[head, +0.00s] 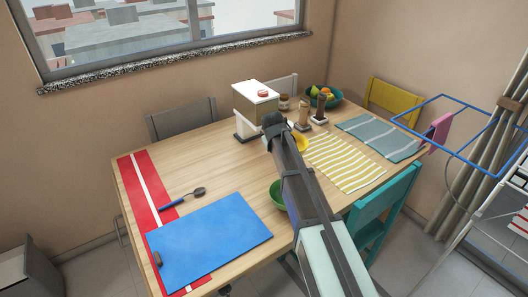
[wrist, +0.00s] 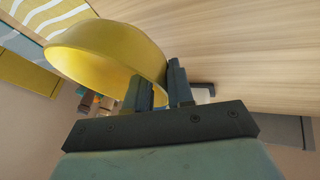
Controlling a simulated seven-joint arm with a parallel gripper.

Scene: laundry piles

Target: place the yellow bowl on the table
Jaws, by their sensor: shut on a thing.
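The yellow bowl (wrist: 105,50) fills the upper left of the wrist view, tilted in the picture. My gripper (wrist: 157,76) is shut on its rim, with one finger on either side of the wall. In the head view only a sliver of the yellow bowl (head: 301,143) shows beside my arm, which hides the rest of it and the fingers. The wooden table (head: 190,160) lies under the arm and also shows in the wrist view (wrist: 240,45). I cannot tell whether the bowl touches the table.
A white-topped machine (head: 255,100) and brown shakers (head: 305,113) stand behind the bowl. A yellow-striped mat (head: 345,162) lies to its right. A green bowl (head: 277,195) is partly behind my arm. A blue board (head: 210,235) lies front left. The left-centre table is clear.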

